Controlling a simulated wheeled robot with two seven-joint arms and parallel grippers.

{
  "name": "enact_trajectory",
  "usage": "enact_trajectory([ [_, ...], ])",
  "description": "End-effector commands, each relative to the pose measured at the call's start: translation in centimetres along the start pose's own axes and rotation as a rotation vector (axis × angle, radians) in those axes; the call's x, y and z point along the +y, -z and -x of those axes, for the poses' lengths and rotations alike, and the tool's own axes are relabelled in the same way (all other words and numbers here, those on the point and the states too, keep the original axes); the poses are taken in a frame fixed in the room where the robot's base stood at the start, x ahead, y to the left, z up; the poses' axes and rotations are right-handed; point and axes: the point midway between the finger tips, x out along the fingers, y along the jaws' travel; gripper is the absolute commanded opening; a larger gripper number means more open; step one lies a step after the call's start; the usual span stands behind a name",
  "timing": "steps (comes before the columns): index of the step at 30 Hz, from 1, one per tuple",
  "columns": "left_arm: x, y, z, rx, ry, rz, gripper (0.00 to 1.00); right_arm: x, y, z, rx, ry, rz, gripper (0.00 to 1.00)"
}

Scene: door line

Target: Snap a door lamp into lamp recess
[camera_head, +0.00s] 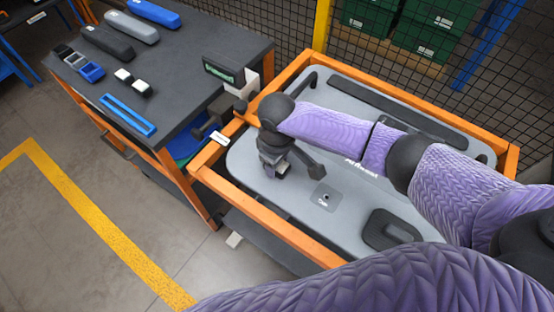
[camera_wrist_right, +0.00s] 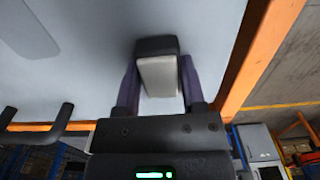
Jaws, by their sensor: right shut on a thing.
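My right gripper (camera_head: 283,170) is shut on a small door lamp, just above the left part of the grey door panel (camera_head: 250,165). In the right wrist view the door lamp (camera_wrist_right: 160,77) shows a pale body with a dark end, between the two fingers of the gripper (camera_wrist_right: 160,85). I cannot tell whether the lamp touches the panel. No lamp recess is clearly visible; the arm and gripper hide part of the panel. A square plate (camera_head: 325,197) with a small dark hole lies right of the gripper. My left gripper is not in view.
The panel lies in an orange frame (camera_head: 290,238). A dark handle (camera_head: 390,230) sits at its lower right. The dark workbench (camera_head: 180,75) at left holds two small black-and-white pieces (camera_head: 142,87), a blue frame (camera_head: 127,115) and long handles. Mesh fencing (camera_head: 285,30) stands behind.

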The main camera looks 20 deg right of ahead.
Motion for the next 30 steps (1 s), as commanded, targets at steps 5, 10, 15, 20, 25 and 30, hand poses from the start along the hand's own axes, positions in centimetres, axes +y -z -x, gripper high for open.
enact_trajectory([
  [5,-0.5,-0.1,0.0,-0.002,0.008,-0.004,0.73,0.0,-0.1,-0.1,-0.003,0.0,0.0,0.0],
  [10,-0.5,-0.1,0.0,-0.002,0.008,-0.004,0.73,0.0,-0.1,-0.1,-0.003,0.0,0.0,0.0],
  [15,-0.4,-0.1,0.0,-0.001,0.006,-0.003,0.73,0.0,-0.1,-0.1,-0.002,0.0,0.0,0.79],
  [20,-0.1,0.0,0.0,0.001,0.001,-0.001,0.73,0.0,0.0,-0.1,-0.002,0.0,0.0,0.93],
  [25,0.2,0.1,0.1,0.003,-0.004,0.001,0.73,0.0,0.0,0.3,0.0,0.0,0.0,0.93],
  [30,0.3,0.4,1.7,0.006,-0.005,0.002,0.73,0.0,0.1,4.3,0.004,-0.001,0.001,0.93],
])
